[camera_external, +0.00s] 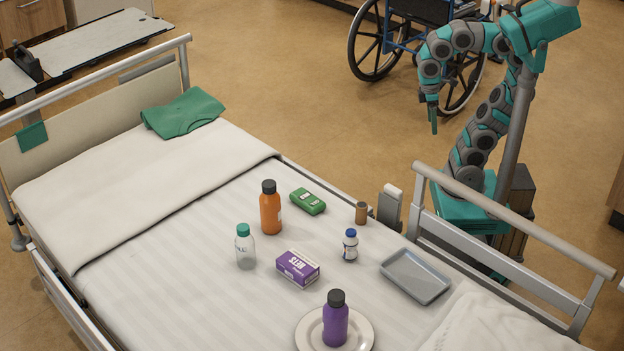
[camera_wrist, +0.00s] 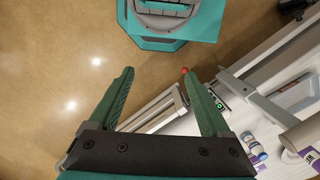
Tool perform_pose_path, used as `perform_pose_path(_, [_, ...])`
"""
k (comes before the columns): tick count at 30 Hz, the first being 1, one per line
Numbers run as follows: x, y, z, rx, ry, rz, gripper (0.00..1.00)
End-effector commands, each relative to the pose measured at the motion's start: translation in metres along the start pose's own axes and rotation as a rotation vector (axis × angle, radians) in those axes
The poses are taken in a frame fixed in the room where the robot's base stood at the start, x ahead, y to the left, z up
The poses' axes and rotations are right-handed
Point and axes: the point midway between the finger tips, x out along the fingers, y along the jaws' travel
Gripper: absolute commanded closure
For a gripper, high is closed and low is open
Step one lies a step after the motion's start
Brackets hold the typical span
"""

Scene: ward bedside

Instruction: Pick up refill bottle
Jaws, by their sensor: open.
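Several bottles stand upright on the bed, and none is clearly marked as the refill bottle. An orange bottle (camera_external: 270,211) with a black cap stands mid-bed. A clear bottle (camera_external: 245,250) with a green cap is left of it. A purple bottle (camera_external: 335,324) with a black cap stands on a white plate (camera_external: 303,328). A small white bottle (camera_external: 350,248) has a blue cap; a similar one shows in the wrist view (camera_wrist: 254,148). My gripper (camera_external: 433,117) is open and empty above the floor beyond the bed, away from every bottle; its spread fingers show in the wrist view (camera_wrist: 157,76).
The bed's side rail (camera_external: 510,219) stands beside my base. A wheelchair (camera_external: 375,45) is behind my arm. Open floor lies left of my arm.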

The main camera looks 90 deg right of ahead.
Motion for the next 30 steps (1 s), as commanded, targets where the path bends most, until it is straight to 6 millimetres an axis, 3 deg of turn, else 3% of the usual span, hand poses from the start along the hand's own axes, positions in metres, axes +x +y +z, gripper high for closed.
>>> perform_pose_path(8, [-0.004,-0.019,-0.058,-0.055,0.112,-0.026,0.19])
perform_pose_path(17, [-0.012,-0.058,-0.151,-0.133,0.302,-0.068,0.19])
perform_pose_path(23, [-0.025,-0.113,-0.254,-0.208,0.526,-0.118,0.19])
perform_pose_path(30, [-0.049,-0.203,-0.385,-0.277,0.871,-0.179,0.19])
